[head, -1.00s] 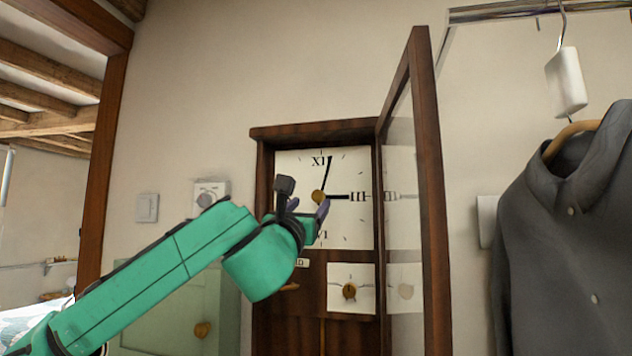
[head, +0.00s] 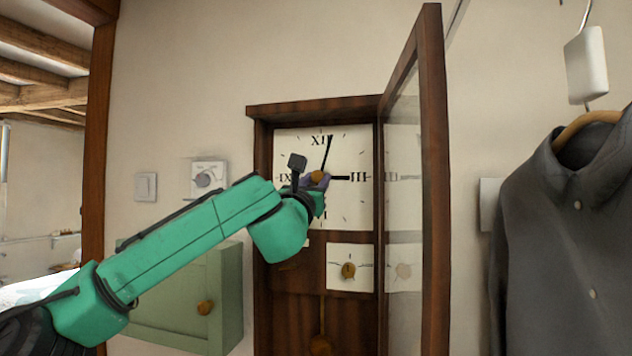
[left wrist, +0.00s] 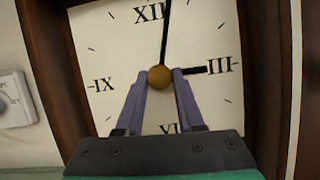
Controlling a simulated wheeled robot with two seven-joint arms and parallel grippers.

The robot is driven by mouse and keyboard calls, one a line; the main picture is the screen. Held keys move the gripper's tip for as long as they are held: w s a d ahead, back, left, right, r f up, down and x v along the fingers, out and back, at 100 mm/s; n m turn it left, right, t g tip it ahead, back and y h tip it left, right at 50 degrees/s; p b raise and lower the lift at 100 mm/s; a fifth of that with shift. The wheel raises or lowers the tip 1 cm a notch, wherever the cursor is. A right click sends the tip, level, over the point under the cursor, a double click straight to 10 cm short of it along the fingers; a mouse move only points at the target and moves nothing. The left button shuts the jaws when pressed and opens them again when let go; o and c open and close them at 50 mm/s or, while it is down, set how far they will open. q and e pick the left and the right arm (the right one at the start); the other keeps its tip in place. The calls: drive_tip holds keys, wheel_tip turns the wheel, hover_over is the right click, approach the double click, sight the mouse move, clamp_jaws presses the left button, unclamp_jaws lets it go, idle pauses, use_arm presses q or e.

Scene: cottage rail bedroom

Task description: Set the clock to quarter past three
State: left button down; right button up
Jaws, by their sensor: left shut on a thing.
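The clock (head: 258,210) has a dark wooden case and stands against the wall with its glass door (head: 432,180) swung open to the right. On its white dial (head: 350,205) the long thin hand (head: 328,153) points just past XII. The short thick hand (head: 341,178) points to III. A round brass knob (left wrist: 160,77) sits at the dial's centre. My left gripper (head: 318,180) is at the dial's centre, its purple fingers shut on the knob, one on each side, as the left wrist view (left wrist: 160,86) shows. My right gripper is out of view.
A smaller white dial (head: 349,270) with a brass knob sits below, above a pendulum (head: 321,345). A green cabinet (head: 180,300), a wall dial (head: 207,178) and a switch (head: 146,187) are left. A dark shirt (head: 560,230) hangs right of the open door.

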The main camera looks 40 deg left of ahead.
use_arm(q)
drive_tip(key=shift+m, duration=0.4)
drive_tip(key=shift+a+r+m+t+h, duration=0.1)
drive_tip(key=shift+m+t+h, duration=0.3)
drive_tip(key=shift+m+h, duration=0.65)
drive_tip(key=m, duration=0.2)
drive_tip(key=m+h+p, duration=0.1)
drive_tip(key=m, duration=0.1)
drive_tip(key=shift+s+a+r, duration=0.1)
drive_tip(key=shift+r, duration=0.1)
drive_tip(key=m+h+p, duration=0.1)
drive_tip(key=m+p, duration=0.1)
drive_tip(key=m+h+p, duration=0.1)
drive_tip(key=m, duration=0.2)
drive_tip(key=shift+r+h+p, duration=0.2)
drive_tip(key=shift+h+p, duration=0.15)
drive_tip(key=shift+p, duration=0.05)
drive_tip(key=m+h+p, duration=0.1)
drive_tip(key=m+p, duration=0.1)
drive_tip(key=m, duration=0.1)
drive_tip(key=shift+a+g, duration=0.1)
drive_tip(key=shift+g, duration=0.3)
drive_tip(key=shift+f+m+g+h+p, duration=0.1)
drive_tip(key=shift+m+g+h+p, duration=0.2)
drive_tip(key=shift+m+p, duration=0.5)
drive_tip(key=shift+f+m+g+h+p, duration=0.1)
drive_tip(key=shift+m+g+h+p, duration=0.2)
drive_tip(key=shift+m, duration=0.85)
